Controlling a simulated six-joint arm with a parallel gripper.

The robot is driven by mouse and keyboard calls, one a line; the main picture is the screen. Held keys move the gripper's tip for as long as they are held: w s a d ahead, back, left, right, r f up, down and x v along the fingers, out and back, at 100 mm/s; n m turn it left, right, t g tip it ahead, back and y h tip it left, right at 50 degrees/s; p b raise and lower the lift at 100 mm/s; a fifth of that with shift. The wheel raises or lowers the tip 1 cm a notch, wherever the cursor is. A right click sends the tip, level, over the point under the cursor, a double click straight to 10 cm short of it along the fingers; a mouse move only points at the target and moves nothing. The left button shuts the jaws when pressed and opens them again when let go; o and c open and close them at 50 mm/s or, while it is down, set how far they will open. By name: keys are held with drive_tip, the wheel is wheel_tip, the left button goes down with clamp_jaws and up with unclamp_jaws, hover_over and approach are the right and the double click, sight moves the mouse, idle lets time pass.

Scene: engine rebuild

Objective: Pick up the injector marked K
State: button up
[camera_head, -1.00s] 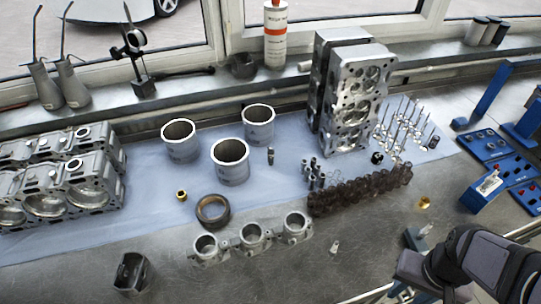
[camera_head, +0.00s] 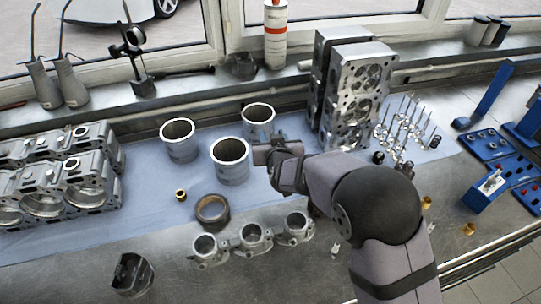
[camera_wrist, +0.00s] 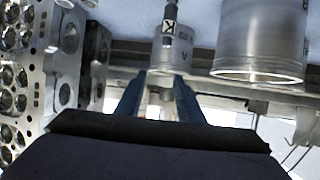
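The injector marked K (camera_wrist: 171,18) is a slim grey metal part with a white label bearing a black K. It shows upright in the upper middle of the wrist view, just beyond my fingertips. My gripper (camera_wrist: 164,75) has two blue fingers, spread apart, with no part held between them. In the head view my gripper (camera_head: 268,152) is over the blue mat beside the middle metal cylinder (camera_head: 230,170). The injector is hidden behind my gripper there. Whether a finger touches it cannot be told.
A cylinder liner (camera_wrist: 262,40) stands right of the injector in the wrist view. Cylinder heads (camera_head: 355,95) with bored faces stand at the back right. A dark ring (camera_head: 212,210) and three joined metal bodies (camera_head: 254,240) lie in front. My arm covers the middle right.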

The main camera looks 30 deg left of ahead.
drive_tip(key=shift+a+f+p, duration=0.15)
drive_tip(key=shift+f+p, duration=0.4)
drive_tip(key=shift+f, duration=1.35)
drive_tip(key=shift+f, duration=0.1)
drive_tip(key=shift+f, duration=0.25)
drive_tip(key=shift+w+a+f+p, duration=0.25)
drive_tip(key=shift+f+p, duration=0.15)
drive_tip(key=shift+f, duration=0.3)
drive_tip(key=shift+w+a+f+p, duration=0.15)
drive_tip(key=shift+w+f+p, duration=0.15)
drive_tip(key=shift+f, duration=0.4)
drive_tip(key=shift+x, duration=0.8)
drive_tip(key=shift+f, duration=0.1)
clamp_jaws()
